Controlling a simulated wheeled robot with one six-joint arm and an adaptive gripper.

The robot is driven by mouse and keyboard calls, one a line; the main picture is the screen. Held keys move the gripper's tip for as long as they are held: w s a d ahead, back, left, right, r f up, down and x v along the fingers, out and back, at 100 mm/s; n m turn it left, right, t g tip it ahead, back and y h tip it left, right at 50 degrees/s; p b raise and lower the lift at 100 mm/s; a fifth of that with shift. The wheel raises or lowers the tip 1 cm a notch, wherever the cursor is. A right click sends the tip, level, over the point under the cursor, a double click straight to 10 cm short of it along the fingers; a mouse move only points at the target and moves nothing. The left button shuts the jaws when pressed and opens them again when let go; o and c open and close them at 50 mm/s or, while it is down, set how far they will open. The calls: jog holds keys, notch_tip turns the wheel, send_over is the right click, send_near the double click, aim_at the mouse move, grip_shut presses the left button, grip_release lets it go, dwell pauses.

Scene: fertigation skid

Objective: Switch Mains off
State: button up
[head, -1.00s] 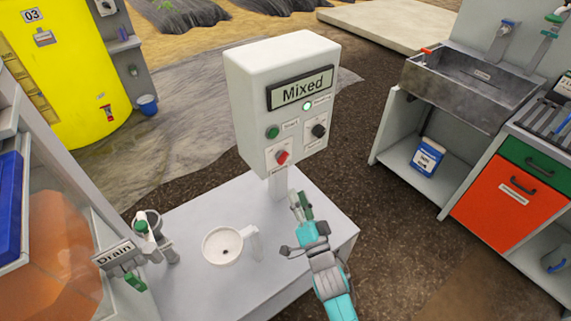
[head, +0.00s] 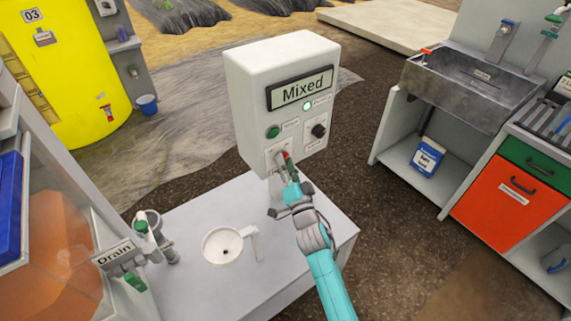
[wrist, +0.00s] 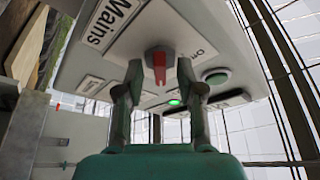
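The red Mains knob (head: 286,155) is low on the left of the white control box's (head: 247,85) front, partly hidden by my gripper (head: 286,172). In the wrist view the red knob (wrist: 158,66) stands on a grey base beside the "Mains" label (wrist: 112,22). My gripper (wrist: 159,76) is open there, with one fingertip on each side of the knob. A narrow gap shows between the knob and the fingertips. The box's display (head: 300,89) reads "Mixed" and a lamp (head: 307,106) glows pale green.
A green button (head: 272,132) is above the Mains knob and a black selector (head: 318,131) is to its right. Below are a grey bench (head: 195,215) with a white funnel-like cup (head: 222,246) and a "Drain" valve (head: 140,240) at left.

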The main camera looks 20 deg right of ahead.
jog(key=shift+c, duration=0.2)
grip_shut()
jog(key=shift+n, duration=0.6)
jog(key=shift+w+d+r+n+g+y, duration=0.15)
jog(key=shift+n+g+y, duration=0.45)
jog(key=shift+n+y, duration=2.35)
jog(key=shift+d+f+n+g+y, duration=0.15)
jog(key=shift+n+g+y, duration=0.5)
jog(key=shift+n, duration=4.4)
jog(key=shift+w+d+r+n+g+y, duration=0.1)
jog(key=shift+d+n+g+y, duration=0.3)
jog(key=shift+n+y, duration=2.55)
jog(key=n+h, duration=0.1)
jog(key=n, duration=0.1)
jog(key=shift+a+n+g+h, duration=0.2)
jog(key=shift+n+g+h, duration=0.05)
jog(key=shift+n+h, duration=0.1)
